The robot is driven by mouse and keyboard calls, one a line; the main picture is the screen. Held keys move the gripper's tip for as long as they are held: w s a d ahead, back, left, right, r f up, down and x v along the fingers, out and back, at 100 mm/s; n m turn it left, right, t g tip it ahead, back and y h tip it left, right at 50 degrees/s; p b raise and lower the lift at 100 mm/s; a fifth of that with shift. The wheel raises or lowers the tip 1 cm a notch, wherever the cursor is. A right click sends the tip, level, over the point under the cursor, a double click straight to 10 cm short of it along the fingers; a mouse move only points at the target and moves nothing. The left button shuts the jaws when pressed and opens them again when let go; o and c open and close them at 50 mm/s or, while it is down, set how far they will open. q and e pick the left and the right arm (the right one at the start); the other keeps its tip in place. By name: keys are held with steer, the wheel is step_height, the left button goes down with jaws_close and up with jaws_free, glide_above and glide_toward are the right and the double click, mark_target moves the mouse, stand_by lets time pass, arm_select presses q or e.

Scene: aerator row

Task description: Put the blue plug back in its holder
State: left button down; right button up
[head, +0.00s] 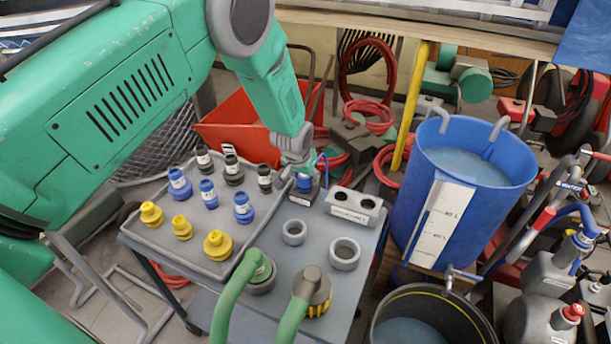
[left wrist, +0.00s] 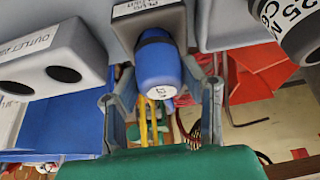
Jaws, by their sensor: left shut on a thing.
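The blue plug (head: 305,182) stands at the far edge of the grey cart top, over a small dark block with a white label. That block, the holder (head: 301,197), also shows in the left wrist view (left wrist: 172,18), its label partly reading "PLUG". My left gripper (head: 303,168) comes down from above and is shut on the plug. In the left wrist view the plug (left wrist: 157,70) lies between the fingers, its black end against the holder. How deep it sits in the holder I cannot tell. My right gripper is not in view.
A tray (head: 222,271) with blue, black and yellow fittings lies left. A grey outlet block (head: 353,207) with two holes stands right of the holder. Two grey rings (head: 345,254) and green hoses (head: 237,293) are nearer. A blue water bucket (head: 408,205) stands right of the cart.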

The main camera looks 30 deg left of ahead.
arm_select(q)
steer(key=shift+f+b, duration=0.3)
steer(key=shift+f, duration=0.25)
steer(key=c, duration=0.9)
jaws_free()
steer(key=shift+s+r, duration=0.15)
steer(key=shift+r, duration=0.25)
steer(key=v, duration=1.1)
